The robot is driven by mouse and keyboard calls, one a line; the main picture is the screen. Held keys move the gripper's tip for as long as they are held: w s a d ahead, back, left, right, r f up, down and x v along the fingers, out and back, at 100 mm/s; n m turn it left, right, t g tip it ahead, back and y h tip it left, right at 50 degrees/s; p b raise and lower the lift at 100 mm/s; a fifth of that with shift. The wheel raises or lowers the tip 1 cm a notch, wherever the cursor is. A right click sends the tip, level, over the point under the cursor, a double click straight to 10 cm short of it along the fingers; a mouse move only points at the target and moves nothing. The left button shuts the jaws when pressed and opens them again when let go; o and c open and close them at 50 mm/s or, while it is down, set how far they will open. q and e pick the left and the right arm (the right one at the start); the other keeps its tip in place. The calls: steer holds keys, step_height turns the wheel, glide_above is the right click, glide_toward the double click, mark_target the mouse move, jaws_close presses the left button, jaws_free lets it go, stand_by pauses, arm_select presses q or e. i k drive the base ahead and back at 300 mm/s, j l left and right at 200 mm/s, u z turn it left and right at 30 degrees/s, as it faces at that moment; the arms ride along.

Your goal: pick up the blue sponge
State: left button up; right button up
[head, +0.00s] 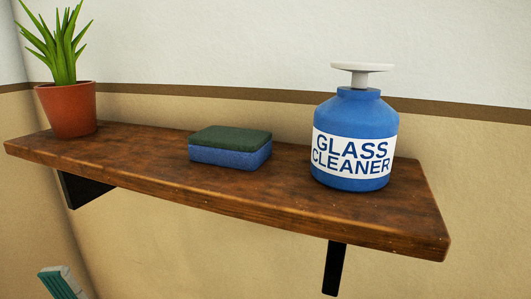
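The blue sponge (230,155) lies flat on the wooden shelf (140,155), near its middle. It has a dark green top layer over a blue body. Nothing touches it and its front and top are in plain view. Neither of my grippers shows in the head view.
A blue glass cleaner bottle (356,112) with a white top stands right of the sponge. A potted plant (68,108) stands at the shelf's left end. The wall (230,45) is close behind. A teal and white object (62,283), partly cut off, shows at the lower left.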

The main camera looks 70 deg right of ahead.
mark_target(238, 148)
steer(key=k+z, duration=0.35)
steer(key=z, duration=0.15)
steer(key=k+l+z, duration=0.25)
steer(key=z, duration=0.2)
steer(key=j+z, duration=0.2)
steer(key=z, duration=0.2)
steer(key=i+j+z, duration=0.1)
steer(key=j+z, duration=0.15)
steer(key=z, duration=0.15)
steer(key=j+z, duration=0.25)
steer(key=z, duration=0.15)
steer(key=j+z, duration=0.2)
steer(key=z, duration=0.2)
steer(key=i+j, duration=0.2)
steer(key=j, duration=0.2)
steer(key=i+j, duration=0.15)
steer(key=j, duration=0.2)
steer(key=l, duration=0.35)
steer(key=k+l, duration=0.15)
steer(key=l, duration=0.2)
steer(key=k+l+u, duration=0.1)
steer(key=l, duration=0.35)
steer(key=k+l, duration=0.35)
steer(key=k+l+u, duration=0.15)
steer(key=l, duration=0.3)
steer(key=k, duration=0.1)
